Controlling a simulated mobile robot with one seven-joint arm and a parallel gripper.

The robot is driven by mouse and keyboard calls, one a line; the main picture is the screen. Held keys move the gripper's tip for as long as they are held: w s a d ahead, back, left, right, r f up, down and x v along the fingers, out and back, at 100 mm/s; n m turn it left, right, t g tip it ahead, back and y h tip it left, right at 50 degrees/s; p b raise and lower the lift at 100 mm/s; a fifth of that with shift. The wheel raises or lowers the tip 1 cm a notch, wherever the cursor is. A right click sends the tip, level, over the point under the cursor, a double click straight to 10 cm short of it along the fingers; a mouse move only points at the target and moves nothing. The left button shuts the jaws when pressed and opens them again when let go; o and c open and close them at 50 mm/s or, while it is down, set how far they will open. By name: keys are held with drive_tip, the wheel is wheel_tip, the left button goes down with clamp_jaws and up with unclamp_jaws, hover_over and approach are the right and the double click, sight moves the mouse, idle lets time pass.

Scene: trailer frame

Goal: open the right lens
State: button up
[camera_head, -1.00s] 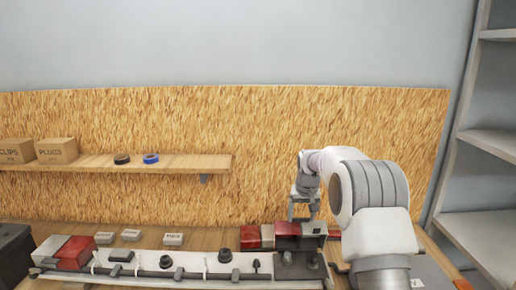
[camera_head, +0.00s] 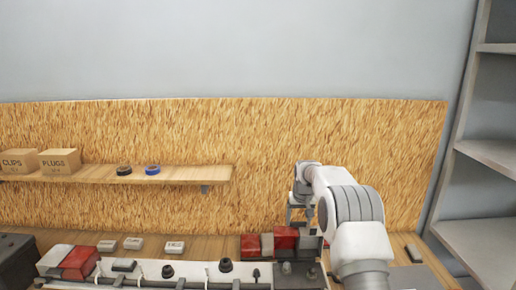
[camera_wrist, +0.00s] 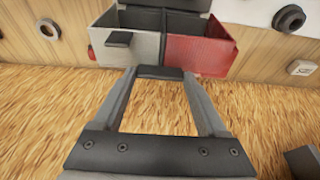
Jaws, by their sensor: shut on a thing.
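The right light, with red and pale parts, shows at the back of the bench in the head view; its raised red part (camera_head: 285,238) is below and left of my gripper (camera_head: 300,214). In the wrist view it appears as a box with a pale half (camera_wrist: 137,47) and a red half (camera_wrist: 205,52), with dark recesses inside. A small dark tab (camera_wrist: 118,39) stands out from the pale half. My gripper (camera_wrist: 160,73) is shut on a dark bar at its fingertips, close to the box's edge. How the bar joins the lens is hidden.
The left red-and-white light (camera_head: 78,263) lies at the bench's left. A pale rail (camera_head: 200,272) with several dark fittings runs along the front. A wall shelf (camera_head: 205,176) holds boxes and tape rolls. Grey shelving (camera_head: 485,230) stands at the right.

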drive_tip(key=shift+w+r, duration=0.1)
drive_tip(key=shift+w+p, duration=0.4)
drive_tip(key=shift+p, duration=0.25)
drive_tip(key=shift+w+f+p, duration=0.3)
drive_tip(key=shift+w, duration=0.3)
drive_tip(key=shift+w+f+p, duration=0.25)
drive_tip(key=shift+w+p, duration=0.05)
drive_tip(key=shift+w, duration=0.25)
drive_tip(key=o, duration=0.7)
drive_tip(key=shift+r, duration=0.1)
drive_tip(key=shift+s+r, duration=0.1)
drive_tip(key=shift+r, duration=2.25)
